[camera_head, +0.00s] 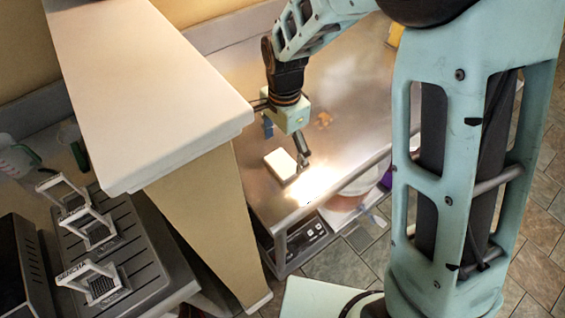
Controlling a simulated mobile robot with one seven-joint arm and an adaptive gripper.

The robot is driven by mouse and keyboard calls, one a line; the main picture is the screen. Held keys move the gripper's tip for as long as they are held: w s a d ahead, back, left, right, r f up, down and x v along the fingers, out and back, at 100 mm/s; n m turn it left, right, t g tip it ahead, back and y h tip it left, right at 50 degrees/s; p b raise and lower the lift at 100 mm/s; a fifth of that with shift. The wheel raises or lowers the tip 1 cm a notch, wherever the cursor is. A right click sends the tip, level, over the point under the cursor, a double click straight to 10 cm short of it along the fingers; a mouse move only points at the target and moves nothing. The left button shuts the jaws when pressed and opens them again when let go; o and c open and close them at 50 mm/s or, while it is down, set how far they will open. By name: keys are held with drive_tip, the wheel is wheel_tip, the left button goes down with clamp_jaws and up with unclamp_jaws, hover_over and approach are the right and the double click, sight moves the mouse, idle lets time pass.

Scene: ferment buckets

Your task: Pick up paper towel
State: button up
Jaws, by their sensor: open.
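A small white block-like item (280,164), which looks like the paper towel, lies on the steel counter (345,110) near its front left end. My gripper (286,146) points down just above and behind it, with its fingers apart. One finger hangs to the left of the item's far side and the other ends close to its right edge. I cannot tell whether that finger touches it. Nothing shows between the fingers.
A half wall with a white top (140,85) stands close on the left. A bucket (345,198) and a black device (305,240) sit below. A bright glare covers the counter's front.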

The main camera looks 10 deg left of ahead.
sight(282, 163)
drive_tip(key=shift+w+a+f+p, duration=0.15)
drive_tip(key=shift+f+p, duration=0.1)
drive_tip(key=shift+f, duration=1.05)
drive_tip(key=shift+s+a+f+p, duration=0.1)
drive_tip(key=shift+f+p, duration=0.1)
drive_tip(key=shift+f, duration=1.1)
drive_tip(key=shift+c, duration=0.3)
drive_tip(key=c, duration=0.8)
drive_tip(key=shift+r, duration=0.2)
drive_tip(key=shift+c, duration=0.2)
drive_tip(key=shift+r+p, duration=0.6)
drive_tip(key=shift+r, duration=0.05)
drive_tip(key=s+r+p, duration=0.1)
drive_tip(key=r, duration=0.1)
drive_tip(key=s+d+r+p, duration=0.1)
drive_tip(key=r, duration=0.1)
drive_tip(key=s+d+r+p, duration=0.1)
drive_tip(key=r+p, duration=0.1)
drive_tip(key=r, duration=0.1)
drive_tip(key=shift+s, duration=0.1)
drive_tip(key=s+d+r+p, duration=0.1)
drive_tip(key=s+d+r, duration=0.3)
drive_tip(key=s, duration=0.4)
drive_tip(key=shift+s+d+r, duration=0.2)
drive_tip(key=shift+s+d, duration=0.15)
drive_tip(key=shift+d, duration=0.35)
drive_tip(key=shift+o, duration=0.5)
